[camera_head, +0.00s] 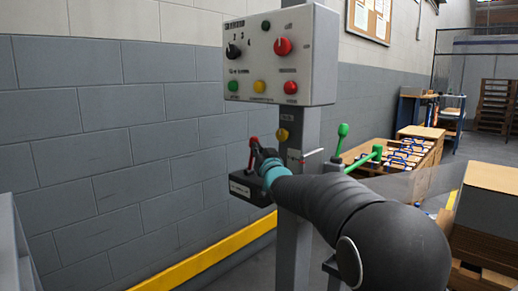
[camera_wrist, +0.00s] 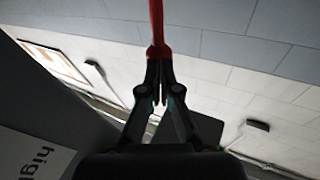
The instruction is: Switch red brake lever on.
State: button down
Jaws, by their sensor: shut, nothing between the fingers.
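The red brake lever (camera_head: 253,147) stands up from a dark box (camera_head: 243,187) on the grey post, in the head view. My gripper (camera_head: 262,158) is right beside the lever, its fingers close to or against it. In the wrist view, the red lever (camera_wrist: 157,28) runs down from the top edge to the tips of my gripper (camera_wrist: 158,62). The fingers are closed together, with no part of the lever clearly between them. I cannot tell whether the tips touch the lever. My arm hides part of the box.
A control panel (camera_head: 280,55) with knobs and buttons hangs above on the grey post (camera_head: 297,220). Green levers (camera_head: 342,135) stand to the right of the post. A grey block wall (camera_head: 110,130) is on the left, with a yellow rail (camera_head: 210,258) along the floor.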

jog(key=w+a+r+n+g+p, duration=0.1)
jog(key=w+a+g+p, duration=0.1)
jog(key=w+a+p, duration=0.2)
jog(key=shift+w+a+r+n+g+h+p, duration=0.2)
jog(key=shift+a+r+n+g+h+p, duration=0.15)
jog(key=shift+a+p, duration=0.5)
jog(key=shift+r, duration=0.15)
jog(key=s+d+r, duration=0.2)
jog(key=s, duration=0.4)
jog(key=s+d+r, duration=0.2)
jog(key=s+d, duration=0.1)
jog(key=s, duration=0.3)
jog(key=shift+d+r+b, duration=0.15)
jog(key=shift+r+b, duration=0.05)
jog(key=shift+b, duration=0.2)
